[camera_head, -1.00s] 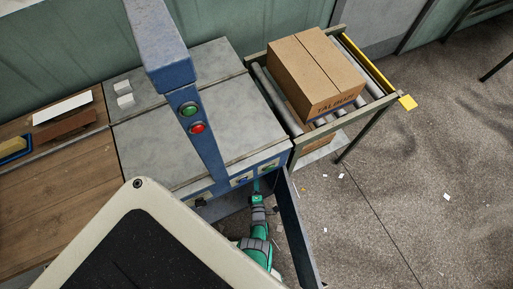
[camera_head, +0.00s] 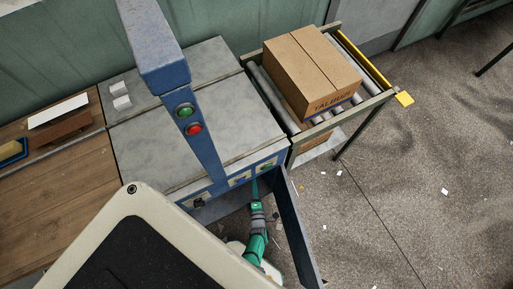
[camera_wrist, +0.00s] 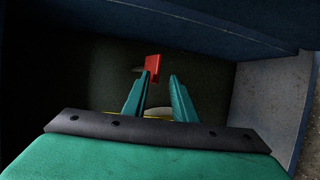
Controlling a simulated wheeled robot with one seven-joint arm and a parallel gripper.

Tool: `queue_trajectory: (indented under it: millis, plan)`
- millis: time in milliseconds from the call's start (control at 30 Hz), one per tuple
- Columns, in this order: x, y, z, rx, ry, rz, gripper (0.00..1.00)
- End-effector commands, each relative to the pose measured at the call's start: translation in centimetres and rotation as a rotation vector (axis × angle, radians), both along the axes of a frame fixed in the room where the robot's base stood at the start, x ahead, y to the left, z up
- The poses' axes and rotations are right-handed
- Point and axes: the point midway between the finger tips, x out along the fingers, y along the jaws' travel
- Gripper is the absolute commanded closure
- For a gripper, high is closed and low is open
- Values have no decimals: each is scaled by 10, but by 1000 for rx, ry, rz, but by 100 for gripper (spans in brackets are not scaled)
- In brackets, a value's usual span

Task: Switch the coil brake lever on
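In the wrist view a small red grip (camera_wrist: 153,64), which looks like the coil brake lever's handle, shows in a dark recess. My gripper (camera_wrist: 159,77) is open, with its two green fingers apart. The red grip is just at or beyond the left fingertip; I cannot tell whether they touch. Nothing is seen held between the fingers. In the head view my gripper (camera_head: 255,188) is at the front edge of the blue-framed machine (camera_head: 190,140), partly hidden under it. The lever is not visible in the head view.
An open blue panel (camera_head: 293,225) stands just right of my arm. The machine's post carries a green button (camera_head: 185,110) and a red button (camera_head: 194,129). A cardboard box (camera_head: 312,70) sits on a roller conveyor behind right. The floor at right is mostly clear.

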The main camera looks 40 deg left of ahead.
Motion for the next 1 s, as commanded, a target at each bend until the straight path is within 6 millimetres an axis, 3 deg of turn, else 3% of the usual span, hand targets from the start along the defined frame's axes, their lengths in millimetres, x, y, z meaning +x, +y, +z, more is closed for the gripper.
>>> queue_trajectory:
  millis: [433, 1000]
  plan:
    - [-45, -39, 12, 2, -6, 1, 75]
    - [-49, -43, 14, 3, -9, 1, 75]
